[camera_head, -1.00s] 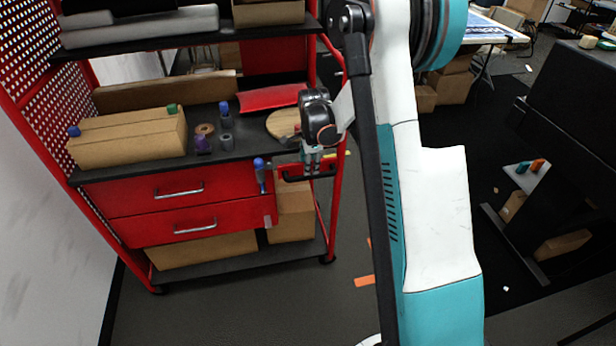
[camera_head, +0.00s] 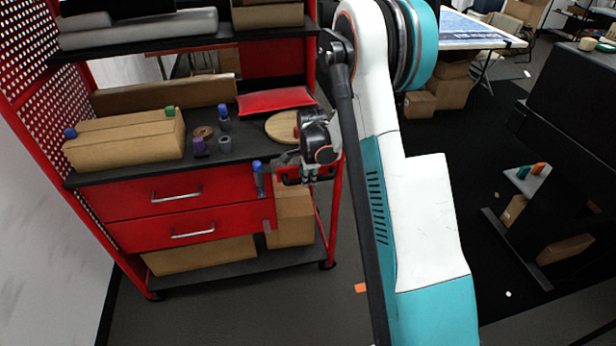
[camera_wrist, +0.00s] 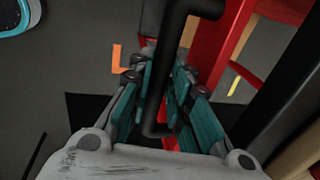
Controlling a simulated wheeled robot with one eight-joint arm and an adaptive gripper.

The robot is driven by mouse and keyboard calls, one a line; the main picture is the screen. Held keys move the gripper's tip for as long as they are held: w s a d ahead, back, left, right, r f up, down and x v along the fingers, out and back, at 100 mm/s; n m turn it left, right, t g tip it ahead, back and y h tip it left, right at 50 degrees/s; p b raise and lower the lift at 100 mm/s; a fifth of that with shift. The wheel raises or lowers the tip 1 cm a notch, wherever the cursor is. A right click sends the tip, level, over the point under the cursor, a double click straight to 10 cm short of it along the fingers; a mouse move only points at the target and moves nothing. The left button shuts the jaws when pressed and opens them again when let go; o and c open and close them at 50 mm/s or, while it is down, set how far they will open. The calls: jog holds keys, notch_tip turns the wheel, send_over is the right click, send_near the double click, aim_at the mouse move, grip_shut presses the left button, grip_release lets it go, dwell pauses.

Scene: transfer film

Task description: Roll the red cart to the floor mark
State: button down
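The red cart (camera_head: 130,208) stands at the left of the head view, with perforated red side panels, dark shelves and two drawers. Its black bar handle (camera_wrist: 167,75) runs between the teal finger pads of my gripper (camera_wrist: 165,80) in the wrist view. The pads lie close on both sides of the bar, and my gripper looks shut on it. In the head view my gripper (camera_head: 307,178) is at the cart's front right, hiding most of the handle. An orange floor mark (camera_head: 361,288) shows right of the cart's right wheel, partly behind my arm; an orange corner piece (camera_wrist: 117,60) shows in the wrist view.
The cart carries a cardboard box (camera_head: 125,145), bottles, a tape roll and a round wooden disc (camera_head: 282,127). A white wall (camera_head: 40,220) is close on the left. A dark stand (camera_head: 570,120) is at the right. Grey floor (camera_head: 240,310) in front of the cart is clear.

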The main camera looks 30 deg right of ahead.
jog(key=shift+d, duration=0.1)
jog(key=s+d, duration=0.4)
jog(key=d, duration=1)
jog(key=s+d, duration=0.4)
jog(key=d, duration=1)
jog(key=shift+s+d+b, duration=0.2)
jog(key=shift+d+b, duration=0.1)
jog(key=shift+d, duration=0.1)
jog(key=c, duration=1.5)
grip_release()
jog(key=r, duration=0.4)
jog(key=s+r, duration=0.1)
jog(key=r, duration=0.3)
jog(key=s+r, duration=0.1)
jog(key=r, duration=0.2)
jog(key=shift+s+a+r, duration=0.1)
jog(key=shift+a+r, duration=0.25)
jog(key=shift+r, duration=0.05)
